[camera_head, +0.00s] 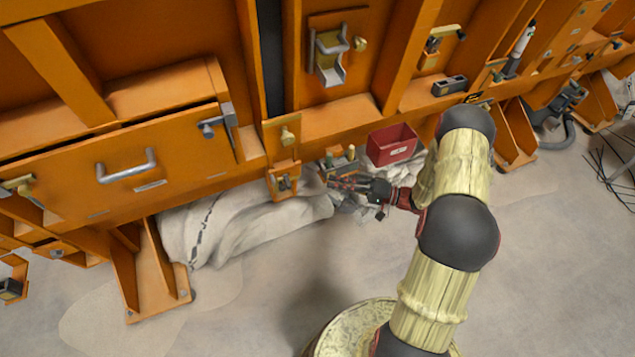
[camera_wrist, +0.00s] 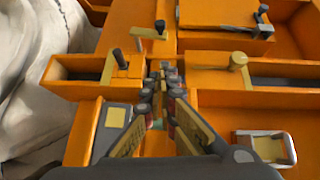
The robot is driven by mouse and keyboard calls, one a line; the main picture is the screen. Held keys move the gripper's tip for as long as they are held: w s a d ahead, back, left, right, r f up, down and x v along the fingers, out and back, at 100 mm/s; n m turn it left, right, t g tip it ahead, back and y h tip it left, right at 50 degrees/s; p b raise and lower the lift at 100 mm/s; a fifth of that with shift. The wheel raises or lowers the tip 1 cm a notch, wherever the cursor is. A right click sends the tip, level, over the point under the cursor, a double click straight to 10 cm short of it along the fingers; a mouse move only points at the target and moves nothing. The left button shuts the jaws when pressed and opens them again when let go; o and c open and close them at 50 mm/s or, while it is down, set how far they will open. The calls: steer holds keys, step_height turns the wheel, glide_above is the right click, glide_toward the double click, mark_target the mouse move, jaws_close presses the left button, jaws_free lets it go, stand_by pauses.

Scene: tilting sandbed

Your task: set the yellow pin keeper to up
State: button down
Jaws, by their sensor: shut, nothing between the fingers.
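My gripper (camera_head: 343,182) is low in front of the orange frame in the head view, beside a small fitting with upright pins (camera_head: 341,160).
A red open box (camera_head: 391,144) is right of my gripper. A pale sack (camera_head: 245,225) lies below the frame on the left. An orange bracket (camera_head: 283,182) hangs close left of my gripper. The grey floor in front is clear.

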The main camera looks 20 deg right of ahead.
mark_target(282, 182)
steer(key=s+a+b+x, duration=0.1)
steer(key=s+b+x, duration=0.1)
steer(key=x, duration=1)
steer(key=shift+s+a+f+b, duration=0.15)
steer(key=shift+a+f+b, duration=0.2)
steer(key=shift+b, duration=0.25)
steer(key=shift+s+a+r+n+g+h+p, duration=0.1)
steer(key=shift+a+r+n+g+h+p, duration=0.25)
steer(key=shift+a+h, duration=0.3)
steer(key=shift+s+a+r+n+g+h+p, duration=0.15)
steer(key=shift+a+r+n+h+p, duration=0.25)
steer(key=shift+h, duration=0.45)
steer(key=shift+w, duration=0.1)
